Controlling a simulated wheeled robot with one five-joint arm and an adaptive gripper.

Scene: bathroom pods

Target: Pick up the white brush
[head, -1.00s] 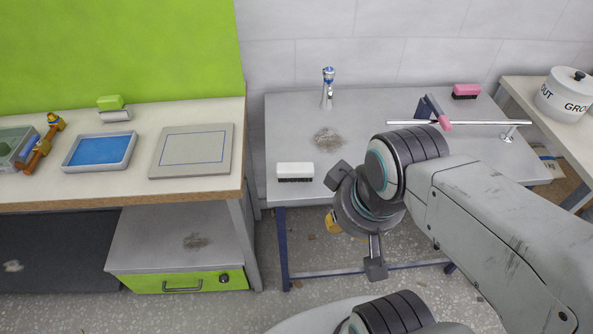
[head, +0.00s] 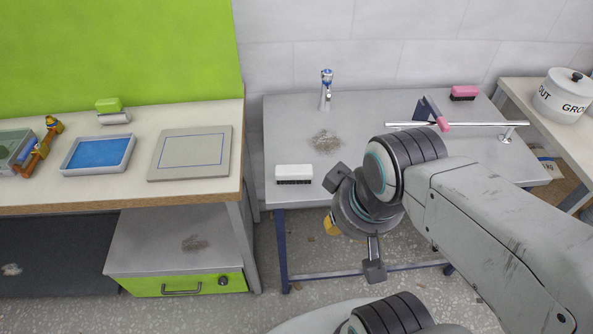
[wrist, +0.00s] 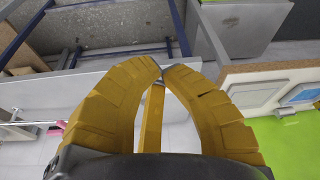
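The white brush (head: 294,171) lies near the front left edge of the grey table (head: 290,130), its dark bristles facing down and toward me. My gripper (head: 332,224) shows only as a bit of yellow below and right of the brush, in front of the table edge; my wrist hides the rest. In the wrist view my gripper's yellow fingers (wrist: 162,70) curve together and their tips meet, with nothing seen between the tips. The gripper is apart from the brush, and I cannot make out the brush in the wrist view.
A tap (head: 326,90), a pink brush (head: 464,93) and a metal rail (head: 470,124) are on the grey table. The left bench holds a blue tray (head: 98,155) and a flat board (head: 190,153). A white pot (head: 562,97) stands far right. The table around the white brush is clear.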

